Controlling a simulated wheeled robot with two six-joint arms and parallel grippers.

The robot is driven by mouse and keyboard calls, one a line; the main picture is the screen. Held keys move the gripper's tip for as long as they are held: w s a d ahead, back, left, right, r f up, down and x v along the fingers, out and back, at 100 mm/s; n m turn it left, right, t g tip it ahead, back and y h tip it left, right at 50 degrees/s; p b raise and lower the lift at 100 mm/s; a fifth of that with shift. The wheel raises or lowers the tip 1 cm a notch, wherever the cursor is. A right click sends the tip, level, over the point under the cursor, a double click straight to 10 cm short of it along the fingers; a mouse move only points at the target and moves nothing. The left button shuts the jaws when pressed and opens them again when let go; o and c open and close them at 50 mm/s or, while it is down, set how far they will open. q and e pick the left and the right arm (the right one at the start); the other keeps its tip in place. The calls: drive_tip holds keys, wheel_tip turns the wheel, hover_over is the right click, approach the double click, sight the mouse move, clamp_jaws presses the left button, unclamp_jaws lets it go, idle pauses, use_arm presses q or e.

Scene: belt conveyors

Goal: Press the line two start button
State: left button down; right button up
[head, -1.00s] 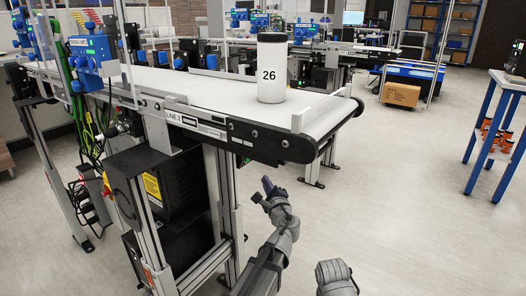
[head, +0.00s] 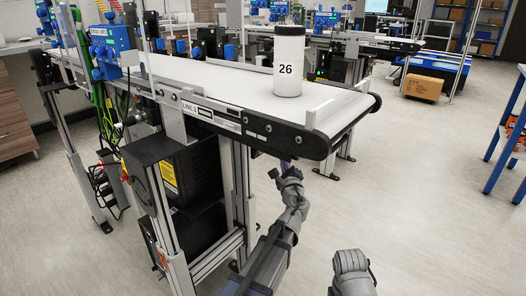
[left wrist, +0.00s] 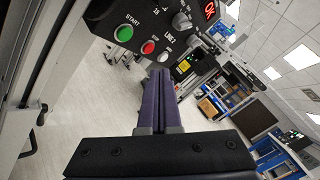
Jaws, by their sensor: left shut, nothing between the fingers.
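The line 2 conveyor (head: 215,118) carries a "LINE 2" label on its side. In the left wrist view a black control panel (left wrist: 151,22) shows a round green button (left wrist: 124,34) marked START, a red button (left wrist: 148,47) beside it, grey knobs and a lit red display. The panel is not visible in the head view. My left gripper (head: 281,168) is near the underside of the conveyor's near end; its purple fingers (left wrist: 160,76) are shut and empty. Their tips are below and right of the green button in the wrist picture, apart from it. Only part of my right arm shows; its gripper is out of view.
A white bottle (head: 289,62) marked 26 stands on the belt. Black cabinets (head: 180,170) and frame legs stand under the conveyor. A blue-framed shelf (head: 510,145) is at the right edge. The floor right of the conveyor is clear.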

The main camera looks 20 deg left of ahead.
sight(262, 150)
use_arm(q)
drive_tip(key=w+a, duration=0.2)
drive_tip(key=a, duration=0.3)
drive_tip(key=shift+a, duration=0.35)
drive_tip(key=shift+a, duration=0.1)
idle(1.8)
drive_tip(key=shift+w+a, duration=0.15)
drive_tip(key=shift+a, duration=0.15)
